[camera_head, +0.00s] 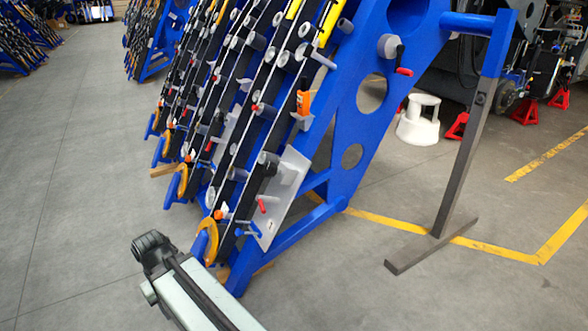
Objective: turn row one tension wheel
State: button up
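A tilted blue frame (340,110) carries several parallel rows of black rails with grey rollers. Similar wheels show at the feet of the rows behind, such as one at the second row (182,176). A grey round part with a red handle (396,52) is on the upper right side of the frame. No label shows which wheel belongs to row one. My gripper (152,248) is dark, low and left of the nearest wheel, apart from it. Its fingers cannot be made out.
A grey post with a flat foot (430,250) stands right of the frame. A white step stool (418,120) and red jack stands (528,108) are behind it. Yellow lines mark the floor. The grey floor at left (75,170) is clear.

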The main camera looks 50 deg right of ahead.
aim_at(270, 169)
jog(key=z, duration=5.7)
jog(key=k, duration=0.95)
jog(key=u, duration=5.8)
